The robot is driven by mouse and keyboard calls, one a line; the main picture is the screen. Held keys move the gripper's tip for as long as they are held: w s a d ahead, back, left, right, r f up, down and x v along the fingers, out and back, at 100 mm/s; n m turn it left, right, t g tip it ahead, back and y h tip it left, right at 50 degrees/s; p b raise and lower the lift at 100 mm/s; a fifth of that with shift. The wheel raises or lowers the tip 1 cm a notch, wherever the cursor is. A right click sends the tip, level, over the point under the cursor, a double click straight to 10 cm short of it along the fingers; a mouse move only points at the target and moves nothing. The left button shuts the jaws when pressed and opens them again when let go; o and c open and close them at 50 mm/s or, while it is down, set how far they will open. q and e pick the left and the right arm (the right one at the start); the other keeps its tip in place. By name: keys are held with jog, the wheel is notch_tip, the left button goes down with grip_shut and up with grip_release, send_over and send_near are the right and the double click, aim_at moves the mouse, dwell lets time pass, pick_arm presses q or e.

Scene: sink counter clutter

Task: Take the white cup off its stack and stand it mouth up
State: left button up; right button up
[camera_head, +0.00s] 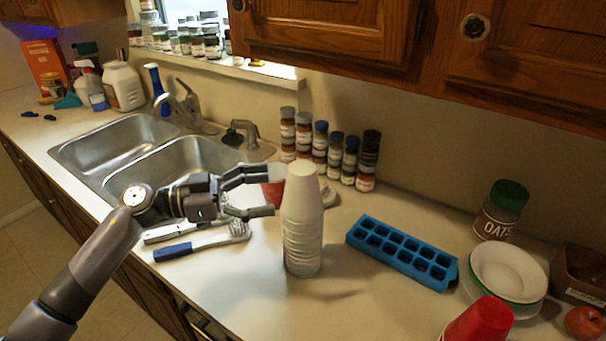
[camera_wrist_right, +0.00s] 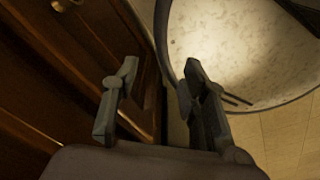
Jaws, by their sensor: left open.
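A tall stack of white cups (camera_head: 301,235) stands mouth down on the counter in the head view. The white cup (camera_head: 302,195) on top is upside down, its closed base facing up. My left gripper (camera_head: 270,193) is open just left of the stack, at about the height of the top cup, its fingers pointing toward it. Whether a fingertip touches the cup I cannot tell. My right gripper (camera_wrist_right: 160,68) shows only in the right wrist view, its fingers apart and nothing between them, beside wooden cabinet fronts.
A red cup (camera_head: 276,187) is partly hidden behind my left fingers. A blue ice tray (camera_head: 402,252) lies right of the stack, with bowls (camera_head: 508,272) and another red cup (camera_head: 478,322) further right. Spice jars (camera_head: 320,147) stand behind. A brush (camera_head: 203,243) lies left. Bare counter is in front.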

aim_at(286, 187)
pick_arm(q)
jog(key=d, duration=0.2)
jog(key=shift+w+d+p, duration=0.3)
jog(key=shift+d, duration=0.1)
jog(key=shift+w+d+r, duration=0.1)
jog(key=shift+d, duration=0.1)
jog(key=d, duration=0.1)
jog(key=w+d+p, duration=0.1)
jog(key=d, duration=0.1)
jog(key=d+p, duration=0.1)
jog(key=shift+w+d+f, duration=0.2)
jog(key=shift+d+f, duration=0.05)
jog(key=shift+d, duration=0.1)
jog(key=shift+a, duration=0.1)
pick_arm(e)
jog(key=r, duration=0.1)
jog(key=d+r, duration=0.1)
jog(key=r, duration=0.1)
jog(key=shift+r, duration=0.1)
pick_arm(q)
jog(key=shift+c, duration=0.5)
jog(key=c, duration=0.8)
pick_arm(e)
jog(key=shift+a, duration=0.15)
